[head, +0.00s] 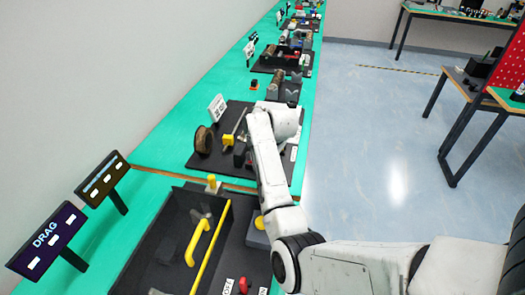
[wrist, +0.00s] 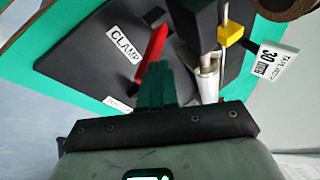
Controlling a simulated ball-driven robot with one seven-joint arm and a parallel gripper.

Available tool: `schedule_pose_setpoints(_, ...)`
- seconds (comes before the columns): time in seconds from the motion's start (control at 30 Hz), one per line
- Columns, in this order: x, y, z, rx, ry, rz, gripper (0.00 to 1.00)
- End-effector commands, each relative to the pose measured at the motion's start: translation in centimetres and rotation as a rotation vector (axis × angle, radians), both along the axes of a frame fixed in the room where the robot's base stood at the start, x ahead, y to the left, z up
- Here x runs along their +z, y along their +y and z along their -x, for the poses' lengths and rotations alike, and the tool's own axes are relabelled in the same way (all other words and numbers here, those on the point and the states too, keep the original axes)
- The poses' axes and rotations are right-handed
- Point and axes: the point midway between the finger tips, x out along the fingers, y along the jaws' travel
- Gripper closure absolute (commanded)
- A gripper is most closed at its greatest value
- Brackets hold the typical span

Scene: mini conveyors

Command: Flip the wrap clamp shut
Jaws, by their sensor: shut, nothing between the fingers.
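The clamp's red lever (wrist: 152,48) shows in the wrist view beside a white CLAMP label (wrist: 124,45) on a dark board (wrist: 85,62). It stands out at a slant, and its lower end is hidden behind my fingers. My gripper (wrist: 156,70) has its green fingers shut together with nothing between them. The fingertips overlap the lever's lower part in the picture; I cannot tell whether they touch it. A silver roller or rod (wrist: 208,82) is just right of the fingers. In the head view my arm's end covers the clamp area.
A yellow block (wrist: 232,35), a tape sign (wrist: 278,60) and a brown roll (wrist: 286,6) are close by on the right. In the head view a black tray (head: 150,262) with yellow handles (head: 205,245) lies nearer me. Open floor is to the right.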

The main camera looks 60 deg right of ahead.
Motion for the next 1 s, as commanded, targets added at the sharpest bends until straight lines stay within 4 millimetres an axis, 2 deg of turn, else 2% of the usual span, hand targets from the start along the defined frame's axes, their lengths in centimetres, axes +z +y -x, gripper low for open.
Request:
schedule_pose_setpoints(0.33,-1.4,-0.4,1.2,-0.002,-0.217,-0.08,1.0)
schedule_pose_setpoints(1.0,-2.3,-0.6,1.9,-0.001,-0.208,-0.079,1.0)
